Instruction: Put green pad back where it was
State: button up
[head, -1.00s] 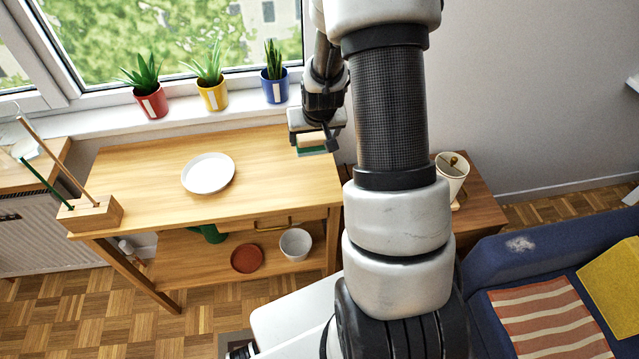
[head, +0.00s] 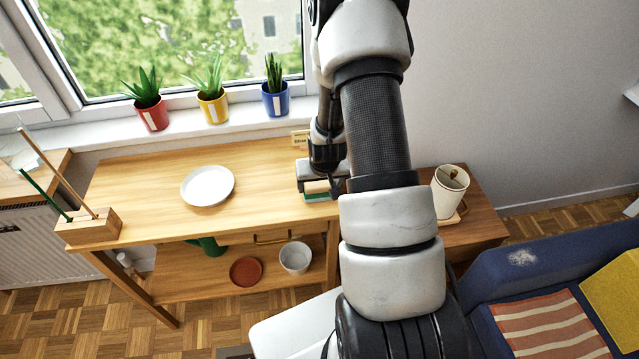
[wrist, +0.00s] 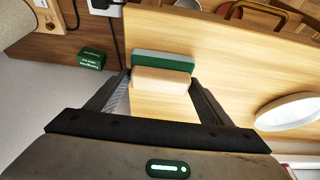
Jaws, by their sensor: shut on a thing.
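The green pad (head: 318,197) is a green block with a pale wooden back. It is at the right end of the wooden table (head: 150,170). My gripper (head: 319,187) points down and is shut on the pad's wooden part. In the wrist view the pad (wrist: 162,62) lies crosswise between the fingertips of my gripper (wrist: 160,84), green side away from me. I cannot tell whether the pad touches the tabletop. My arm hides part of the table's right end in the head view.
A white plate (head: 208,186) lies mid-table; a wooden block with sticks (head: 88,226) stands at the left end. A small sign (head: 300,139) stands behind my gripper. A cream canister (head: 450,190) stands on the side table. Potted plants line the sill.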

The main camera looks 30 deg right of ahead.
jog(key=shift+f, duration=0.1)
jog(key=o, duration=0.9)
